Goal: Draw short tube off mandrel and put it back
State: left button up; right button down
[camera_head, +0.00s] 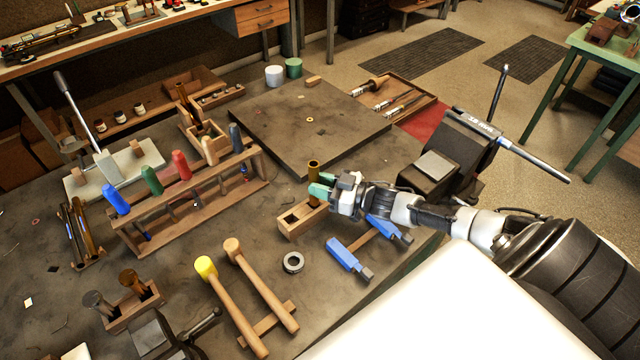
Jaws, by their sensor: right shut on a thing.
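A short brass tube (313,170) stands upright above a small wooden block (293,221) with a square hole. My right gripper (319,189) comes in from the right and is shut on the tube, its green fingertips around the lower part. The mandrel cannot be made out; the tube and fingers cover that spot, so I cannot tell whether the tube is still around it. My left gripper is not in view.
Blue clamps (347,258) lie just below my right wrist, with a dark vise (440,165) to its right. A tool rack (190,205) with coloured handles stands to the left. Mallets (262,285) and a grey ring (293,262) lie in front. The dark plate (350,125) behind is mostly clear.

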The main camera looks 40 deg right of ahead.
jog(key=shift+f+b, duration=0.6)
jog(key=shift+f, duration=0.15)
jog(key=c, duration=0.8)
grip_release()
jog(key=shift+s+d+r, duration=0.85)
jog(key=shift+s+r, duration=0.9)
jog(key=shift+r, duration=0.1)
jog(key=shift+s+d+r, duration=0.85)
jog(key=shift+s+r, duration=0.85)
jog(key=shift+r, duration=0.2)
jog(key=shift+s+d+r, duration=0.85)
jog(key=shift+s+r, duration=0.9)
jog(key=shift+r, duration=0.1)
